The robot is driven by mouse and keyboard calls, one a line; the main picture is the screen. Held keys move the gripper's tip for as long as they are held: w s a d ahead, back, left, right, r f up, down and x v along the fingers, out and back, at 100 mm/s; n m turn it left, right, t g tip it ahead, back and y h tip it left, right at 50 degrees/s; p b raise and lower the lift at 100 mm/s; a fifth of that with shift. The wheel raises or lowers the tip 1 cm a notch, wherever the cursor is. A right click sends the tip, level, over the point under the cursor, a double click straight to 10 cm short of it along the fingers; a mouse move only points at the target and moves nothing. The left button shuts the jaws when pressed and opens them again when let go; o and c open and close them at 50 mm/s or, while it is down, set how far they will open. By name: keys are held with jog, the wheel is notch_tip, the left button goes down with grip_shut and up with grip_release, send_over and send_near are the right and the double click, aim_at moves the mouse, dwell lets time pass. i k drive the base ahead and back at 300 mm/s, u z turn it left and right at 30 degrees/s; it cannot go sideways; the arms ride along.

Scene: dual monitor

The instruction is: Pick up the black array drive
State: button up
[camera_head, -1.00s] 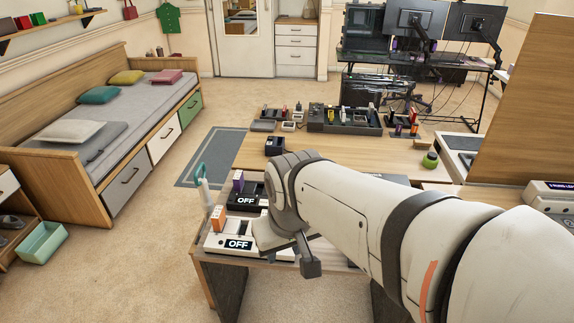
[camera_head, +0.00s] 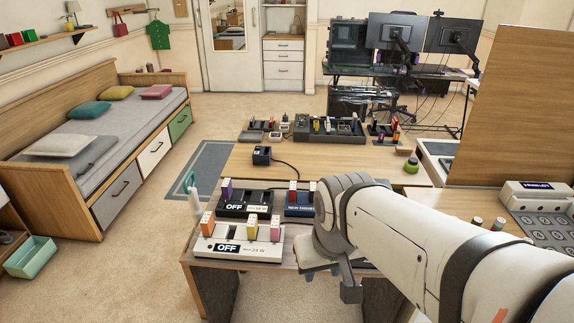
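I cannot single out the black array drive at this size. Small upright drives stand in a white dock marked OFF (camera_head: 228,247) and a black dock marked OFF (camera_head: 244,205) on the near table. A navy dock (camera_head: 299,211) beside them holds red-and-white drives (camera_head: 293,189). A long dark dock (camera_head: 330,135) on the table behind holds several small upright drives, some of them dark. My gripper (camera_head: 335,280) hangs at the near table's edge, right of the white dock. Its fingertips do not show clearly, and I see nothing held in it.
A small dark box with a cable (camera_head: 262,156) stands on the wooden table (camera_head: 340,160), which has bare room around it. A green round object (camera_head: 411,165) is at its right. A tall wooden partition (camera_head: 508,100) and a white keypad device (camera_head: 540,205) stand on the right.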

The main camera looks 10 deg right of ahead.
aim_at(313, 184)
jog(key=u, duration=0.05)
jog(key=i, duration=1)
jog(key=z, duration=0.05)
